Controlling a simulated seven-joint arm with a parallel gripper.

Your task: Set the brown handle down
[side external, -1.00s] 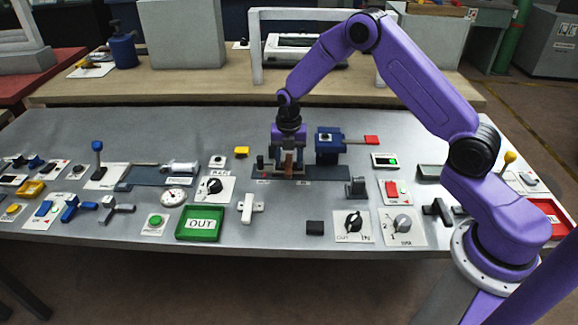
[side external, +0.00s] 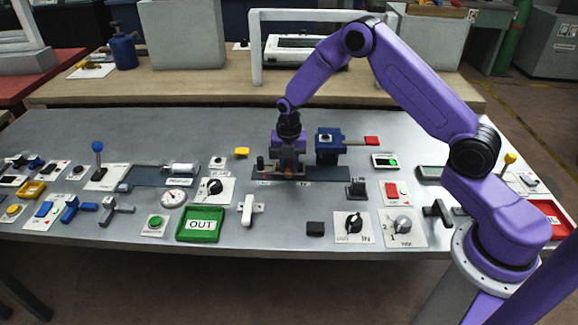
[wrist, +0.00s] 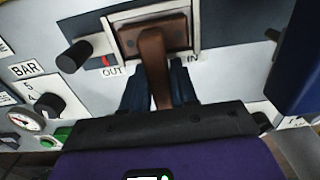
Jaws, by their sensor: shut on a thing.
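The brown handle (wrist: 152,58) is in the middle of the wrist view. Its top end meets a brown block in a pale frame on a dark base plate, between the words OUT and IN. My gripper (wrist: 158,88) has its two dark blue fingers on either side of the handle and is shut on it. In the side external view my gripper (side external: 288,150) is low over the dark base plate (side external: 335,175) and hides most of the handle there.
A dark knob (wrist: 74,56) stands left of the handle. A blue block (side external: 328,145) with a red-ended bar stands close to the right of my gripper. A black bracket (side external: 356,188) is nearer the front, and a green OUT tray (side external: 201,238) is front left.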

